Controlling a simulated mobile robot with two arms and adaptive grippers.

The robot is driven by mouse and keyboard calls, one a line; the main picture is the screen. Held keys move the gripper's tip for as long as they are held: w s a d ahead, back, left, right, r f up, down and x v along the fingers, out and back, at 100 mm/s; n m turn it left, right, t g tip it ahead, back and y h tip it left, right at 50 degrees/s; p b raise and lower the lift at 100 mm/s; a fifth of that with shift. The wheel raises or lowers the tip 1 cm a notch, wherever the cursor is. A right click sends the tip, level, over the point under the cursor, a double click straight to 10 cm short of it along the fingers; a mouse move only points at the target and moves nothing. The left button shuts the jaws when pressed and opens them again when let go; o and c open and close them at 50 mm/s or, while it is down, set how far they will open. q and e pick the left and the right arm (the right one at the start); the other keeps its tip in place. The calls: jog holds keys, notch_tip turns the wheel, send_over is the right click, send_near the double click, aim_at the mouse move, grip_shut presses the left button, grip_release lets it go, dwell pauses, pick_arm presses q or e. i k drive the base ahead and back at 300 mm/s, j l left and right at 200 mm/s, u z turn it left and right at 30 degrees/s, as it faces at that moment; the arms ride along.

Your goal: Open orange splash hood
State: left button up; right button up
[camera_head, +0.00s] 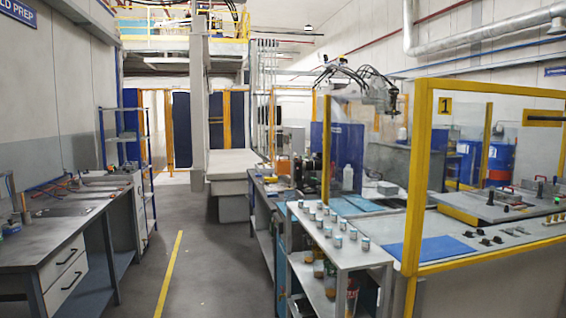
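No part that I can name for certain as the orange splash hood stands out. The closest match is a yellow-orange framed guard with clear panels (418,180) around a machine cell at the right, marked with a number 1 plate. A second clear panel with an orange edge post (326,150) stands further back on its left side. I cannot tell whether any of these panels is open or shut. Neither of my grippers is in view.
A grey shelf cart (350,250) with several small cans stands before the guard. A workbench with drawers (60,235) is at the left. A control panel (510,205) lies inside the guard. The aisle floor (205,260) with a yellow line is clear.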

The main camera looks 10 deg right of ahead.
aim_at(285, 167)
jog(key=i+u, duration=0.15)
jog(key=i, duration=2.7)
jog(key=i+z, duration=0.15)
jog(key=i, duration=0.35)
jog(key=i+j+z, duration=0.1)
jog(key=i, duration=0.4)
jog(key=i+j+z, duration=0.15)
jog(key=i, duration=0.3)
jog(key=i+j+z, duration=0.15)
jog(key=i+j, duration=0.15)
jog(key=i, duration=0.2)
